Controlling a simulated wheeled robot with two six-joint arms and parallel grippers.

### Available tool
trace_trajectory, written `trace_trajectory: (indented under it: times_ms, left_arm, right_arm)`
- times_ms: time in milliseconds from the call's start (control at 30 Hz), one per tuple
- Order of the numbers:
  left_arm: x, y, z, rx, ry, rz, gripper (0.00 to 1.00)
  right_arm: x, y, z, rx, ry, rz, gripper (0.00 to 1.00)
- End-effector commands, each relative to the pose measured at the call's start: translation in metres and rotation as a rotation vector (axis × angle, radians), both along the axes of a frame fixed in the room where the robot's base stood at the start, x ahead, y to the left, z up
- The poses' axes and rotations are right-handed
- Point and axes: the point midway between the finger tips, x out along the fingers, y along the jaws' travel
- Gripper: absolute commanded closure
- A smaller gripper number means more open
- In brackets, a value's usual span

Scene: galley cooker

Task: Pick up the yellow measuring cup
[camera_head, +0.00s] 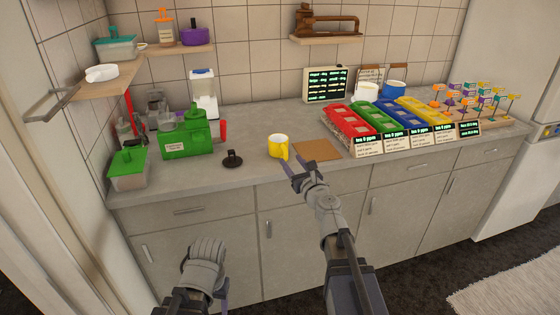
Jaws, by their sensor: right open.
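The yellow measuring cup (277,147) stands upright on the grey counter, left of a flat brown board. Its handle points toward the lower right. My right gripper (294,167) is open and empty, just to the right of and in front of the cup, with its fingertips near the handle. I cannot tell whether a fingertip touches the handle. My left arm (204,262) is low in front of the cabinets; its gripper's fingers are mostly hidden behind the arm, so its jaws do not show clearly.
A black round tool (232,159) and a green container (184,135) stand left of the cup. The brown board (318,150) lies to its right, before the coloured trays (352,119) and label cards. Shelves hang above left. The counter's front edge is clear near the cup.

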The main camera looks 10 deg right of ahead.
Motion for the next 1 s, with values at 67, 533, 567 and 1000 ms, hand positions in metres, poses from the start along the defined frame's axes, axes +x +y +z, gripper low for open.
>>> trace_trajectory:
  times_ms: [67,533,567,1000]
  left_arm:
    - [0.0,0.0,-0.002,0.0,0.0,0.0,0.39]
    - [0.0,0.0,-0.002,0.0,0.0,0.0,0.39]
    - [0.0,0.0,-0.002,0.0,0.0,0.0,0.39]
    - [0.0,0.0,-0.011,0.0,0.0,0.0,0.39]
  right_arm:
    - [0.0,-0.005,-0.001,0.025,-0.001,-0.016,0.45]
    - [0.027,-0.002,-0.001,0.025,-0.001,-0.013,0.45]
    - [0.027,-0.001,-0.001,0.025,-0.001,-0.013,0.45]
    - [0.076,0.0,-0.01,0.024,-0.001,-0.013,0.45]
